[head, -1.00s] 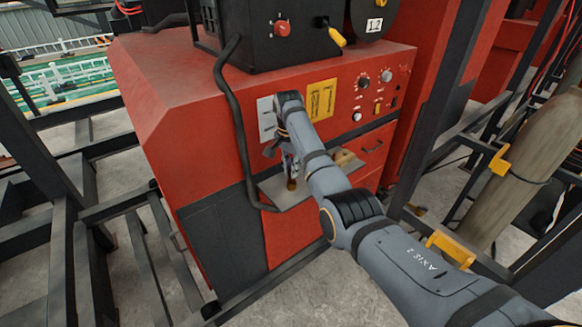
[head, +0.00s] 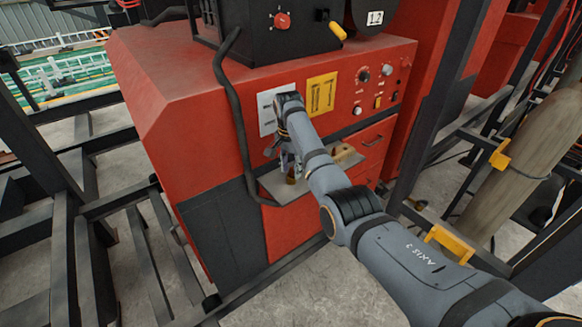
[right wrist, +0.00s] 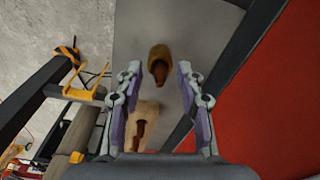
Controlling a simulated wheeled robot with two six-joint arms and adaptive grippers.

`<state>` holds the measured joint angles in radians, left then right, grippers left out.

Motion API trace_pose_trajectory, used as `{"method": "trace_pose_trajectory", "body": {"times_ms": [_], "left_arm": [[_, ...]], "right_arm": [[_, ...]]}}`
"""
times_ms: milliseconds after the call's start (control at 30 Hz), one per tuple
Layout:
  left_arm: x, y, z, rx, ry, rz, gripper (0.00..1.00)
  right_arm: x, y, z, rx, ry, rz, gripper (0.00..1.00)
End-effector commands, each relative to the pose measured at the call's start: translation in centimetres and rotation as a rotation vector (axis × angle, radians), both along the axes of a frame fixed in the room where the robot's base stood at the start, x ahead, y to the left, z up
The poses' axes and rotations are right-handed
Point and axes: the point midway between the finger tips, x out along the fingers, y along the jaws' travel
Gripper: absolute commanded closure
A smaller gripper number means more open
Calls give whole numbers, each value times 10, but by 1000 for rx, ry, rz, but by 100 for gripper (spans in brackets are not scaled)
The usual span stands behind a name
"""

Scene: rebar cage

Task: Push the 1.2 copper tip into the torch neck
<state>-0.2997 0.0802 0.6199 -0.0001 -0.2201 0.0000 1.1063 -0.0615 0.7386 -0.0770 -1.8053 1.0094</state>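My right gripper (head: 288,160) hangs over the grey shelf (head: 272,187) on the front of the red machine. In the right wrist view its two fingers (right wrist: 158,78) are apart, with nothing clamped between them. A brass-coloured cylinder with a copper-brown end (right wrist: 158,64) shows between and beyond the fingertips; it also shows below the gripper in the head view (head: 291,178). A wooden block (right wrist: 143,112) with a dark brown shape on it is nearer the palm; it also shows in the head view (head: 345,156). I cannot tell which part is the 1.2 tip or the torch neck. My left gripper is out of view.
The red machine (head: 165,110) stands close behind the gripper. A black hose (head: 240,130) hangs down its front to the left of the shelf. A label reading about 1.2 (head: 375,17) is on the round black part above. Dark steel frames (head: 60,220) flank the machine.

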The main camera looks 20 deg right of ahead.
Motion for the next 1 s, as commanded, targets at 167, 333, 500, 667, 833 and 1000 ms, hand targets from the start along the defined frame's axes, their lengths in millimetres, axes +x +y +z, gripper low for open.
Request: {"method": "trace_pose_trajectory", "body": {"times_ms": [167, 333, 500, 667, 833, 1000], "left_arm": [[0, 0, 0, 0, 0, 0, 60], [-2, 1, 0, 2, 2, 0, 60], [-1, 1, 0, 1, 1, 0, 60], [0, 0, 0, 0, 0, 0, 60], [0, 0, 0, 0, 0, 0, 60], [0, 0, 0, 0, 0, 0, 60]], "right_arm": [[0, 0, 0, 0, 0, 0, 61], [0, 0, 9, 0, -2, 0, 61], [-1, 2, 45, 1, -4, 0, 61], [-3, 4, 84, 0, -2, 0, 61], [-3, 5, 111, 0, 0, 0, 61], [-4, 6, 119, 0, 1, 0, 61]]}}
